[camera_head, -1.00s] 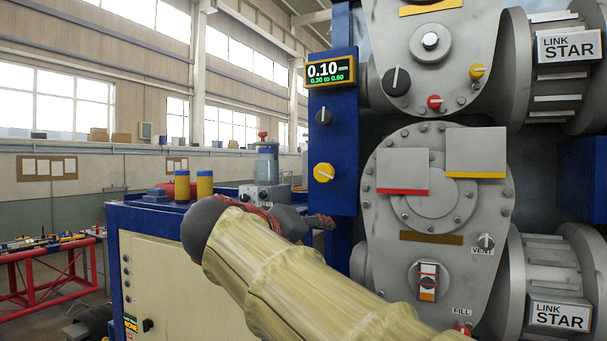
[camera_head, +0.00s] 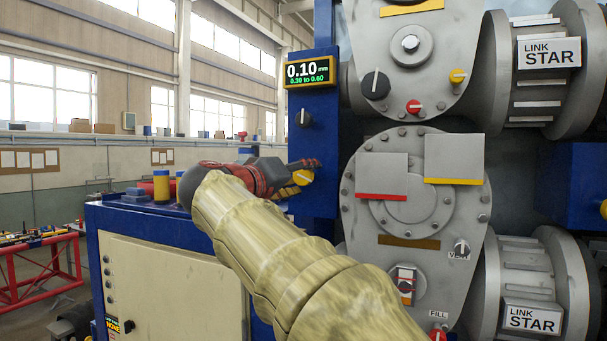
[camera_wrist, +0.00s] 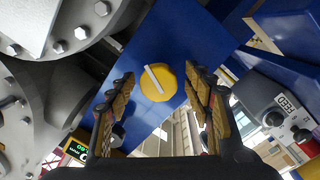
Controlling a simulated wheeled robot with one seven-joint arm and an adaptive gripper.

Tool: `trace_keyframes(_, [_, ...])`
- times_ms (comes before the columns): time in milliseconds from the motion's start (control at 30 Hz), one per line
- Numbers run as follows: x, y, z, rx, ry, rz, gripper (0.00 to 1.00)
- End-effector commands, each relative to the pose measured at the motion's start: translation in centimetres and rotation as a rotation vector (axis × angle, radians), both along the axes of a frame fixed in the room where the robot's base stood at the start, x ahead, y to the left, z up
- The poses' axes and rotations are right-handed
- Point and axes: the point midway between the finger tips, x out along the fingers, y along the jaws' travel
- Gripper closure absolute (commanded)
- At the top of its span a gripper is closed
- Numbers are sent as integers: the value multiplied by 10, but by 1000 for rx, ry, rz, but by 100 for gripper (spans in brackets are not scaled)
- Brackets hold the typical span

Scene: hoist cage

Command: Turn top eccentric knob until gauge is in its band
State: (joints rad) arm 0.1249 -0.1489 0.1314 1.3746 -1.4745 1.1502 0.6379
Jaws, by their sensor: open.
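The gauge (camera_head: 311,72) on the blue column reads 0.10 mm, with 0.30 to 0.60 in green below it. A black knob (camera_head: 303,118) with a pale pointer line sits under the gauge. A yellow knob (camera_head: 302,177) is lower on the same column, partly covered by my gripper (camera_head: 305,168). In the wrist view, the yellow knob (camera_wrist: 158,82) with a slanted white bar shows in the gap between the two fingers of my open gripper (camera_wrist: 160,78). I cannot tell whether either finger touches it. Neither knob carries a readable label.
The blue column (camera_head: 325,140) stands left of the grey gear housing (camera_head: 412,240), which bears more knobs and two hanging plates.

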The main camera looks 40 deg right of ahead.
Motion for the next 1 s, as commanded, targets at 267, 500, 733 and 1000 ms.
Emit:
trace_keyframes(267, [3, -12, 0, 1, -1, -1, 48])
trace_keyframes(500, [3, -12, 0, 1, -1, 1, 52])
trace_keyframes(733, [3, -12, 0, 1, -1, 1, 65])
trace_keyframes(1000, [3, -12, 0, 1, -1, -1, 81])
